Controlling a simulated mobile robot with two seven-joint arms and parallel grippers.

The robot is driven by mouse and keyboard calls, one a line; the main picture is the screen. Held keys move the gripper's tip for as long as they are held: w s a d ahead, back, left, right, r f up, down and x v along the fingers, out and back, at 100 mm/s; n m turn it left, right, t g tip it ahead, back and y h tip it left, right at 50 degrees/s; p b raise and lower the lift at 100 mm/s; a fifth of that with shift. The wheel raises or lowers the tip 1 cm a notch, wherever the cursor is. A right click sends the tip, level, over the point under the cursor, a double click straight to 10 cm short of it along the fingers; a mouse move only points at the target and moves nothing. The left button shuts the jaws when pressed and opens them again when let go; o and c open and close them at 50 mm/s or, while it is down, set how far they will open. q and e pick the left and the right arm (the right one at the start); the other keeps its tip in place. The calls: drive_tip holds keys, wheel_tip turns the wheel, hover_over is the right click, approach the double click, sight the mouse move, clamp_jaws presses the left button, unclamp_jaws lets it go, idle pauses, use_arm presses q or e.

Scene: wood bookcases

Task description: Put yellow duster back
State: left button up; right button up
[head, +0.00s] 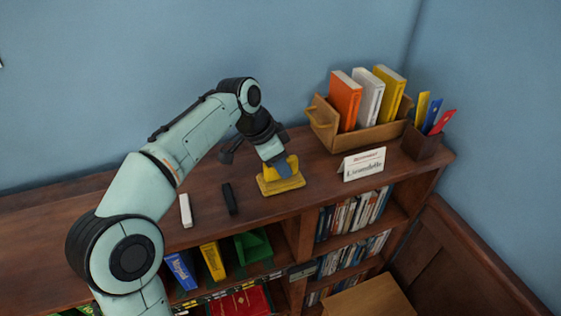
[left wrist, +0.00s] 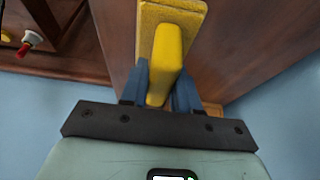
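The yellow duster (head: 281,182) stands on the wooden bookcase top, pad side down, with its yellow handle upward. My left gripper (head: 285,169) is over it from above, with its fingers at the handle. In the left wrist view, the duster's handle (left wrist: 166,55) lies between the two blue fingers (left wrist: 161,85), which press close on both sides of it. The duster's wider pad (left wrist: 190,12) shows beyond the handle. My right gripper is not in view.
A white block (head: 186,211) and a black one (head: 230,198) lie left of the duster. A wooden book box (head: 375,137), a sign card (head: 362,164) and a dark pen holder (head: 421,145) stand to the right. Books fill shelves below.

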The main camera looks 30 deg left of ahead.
use_arm(q)
drive_tip(key=o, duration=0.4)
drive_tip(key=shift+s, duration=0.1)
drive_tip(key=shift+c, duration=0.2)
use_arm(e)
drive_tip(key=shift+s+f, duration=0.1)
use_arm(q)
drive_tip(key=v, duration=0.3)
drive_tip(key=p+v, duration=0.1)
drive_tip(key=v, duration=0.3)
drive_tip(key=p+v, duration=0.1)
drive_tip(key=v, duration=0.3)
drive_tip(key=shift+w+r, duration=0.25)
drive_tip(key=shift+r, duration=0.1)
drive_tip(key=shift+s+v, duration=0.2)
drive_tip(key=shift+v, duration=0.8)
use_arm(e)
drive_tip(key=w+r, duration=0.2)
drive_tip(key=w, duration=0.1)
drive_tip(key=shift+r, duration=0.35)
use_arm(q)
drive_tip(key=shift+w, duration=0.1)
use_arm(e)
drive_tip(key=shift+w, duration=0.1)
